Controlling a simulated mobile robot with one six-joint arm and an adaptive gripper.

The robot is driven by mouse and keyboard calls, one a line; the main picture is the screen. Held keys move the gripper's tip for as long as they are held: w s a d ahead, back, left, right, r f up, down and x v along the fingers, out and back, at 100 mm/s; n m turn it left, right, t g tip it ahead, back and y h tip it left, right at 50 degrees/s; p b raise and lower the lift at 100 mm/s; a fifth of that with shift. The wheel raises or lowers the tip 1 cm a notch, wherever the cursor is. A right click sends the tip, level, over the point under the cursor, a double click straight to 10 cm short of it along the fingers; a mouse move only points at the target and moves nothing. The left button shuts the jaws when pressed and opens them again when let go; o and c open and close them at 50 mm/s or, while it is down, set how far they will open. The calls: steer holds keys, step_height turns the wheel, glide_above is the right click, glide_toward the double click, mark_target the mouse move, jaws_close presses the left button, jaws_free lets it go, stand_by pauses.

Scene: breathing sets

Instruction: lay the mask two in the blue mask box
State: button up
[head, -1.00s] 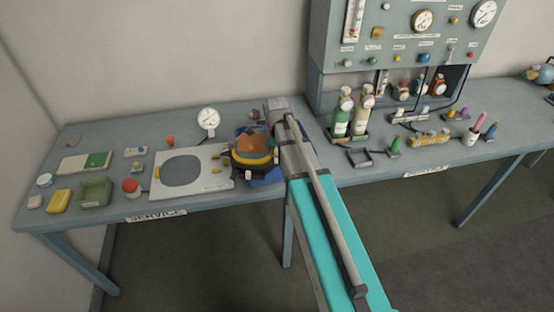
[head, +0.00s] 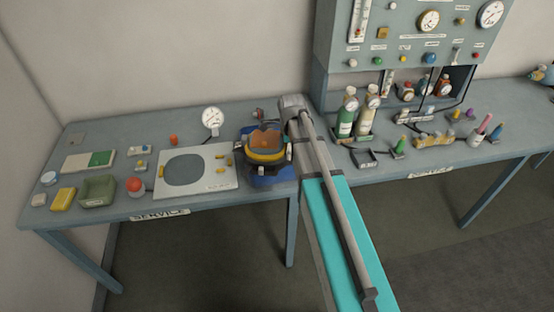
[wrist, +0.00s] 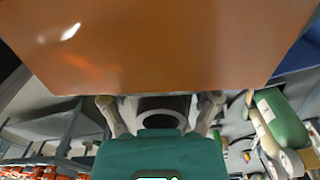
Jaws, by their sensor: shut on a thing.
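The mask (head: 266,140), with an orange visor, a yellow band and black parts, is at the middle of the bench in the head view. The blue mask box (head: 268,182) shows beneath and around it; I cannot tell whether the mask touches its floor. In the wrist view the mask's orange visor (wrist: 160,45) fills the upper part. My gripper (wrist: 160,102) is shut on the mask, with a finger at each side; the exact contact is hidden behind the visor.
A white board (head: 222,182) with a grey oval lies left of the box. A gauge (head: 213,118) stands behind it. Green and cream cylinders (head: 346,116) and a dark open tray (head: 366,158) stand to the right. The panel (head: 400,35) rises behind.

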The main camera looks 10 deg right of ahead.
steer(key=w+d+r+n+p, duration=0.1)
steer(key=w+r+n+p, duration=0.1)
steer(key=w, duration=0.4)
steer(key=w+d+r+n+p, duration=0.1)
steer(key=w+r+n+p, duration=0.1)
steer(key=w, duration=0.5)
steer(key=shift+w+r, duration=0.2)
steer(key=shift+r, duration=0.1)
steer(key=shift+d+f, duration=0.1)
steer(key=shift+f, duration=0.05)
step_height(320, 180, down, 13)
steer(key=b, duration=1.3)
steer(key=shift+f, duration=0.15)
steer(key=shift+f+b, duration=2.25)
steer(key=shift+b, duration=0.15)
steer(key=o, duration=1.1)
steer(key=shift+o, duration=0.2)
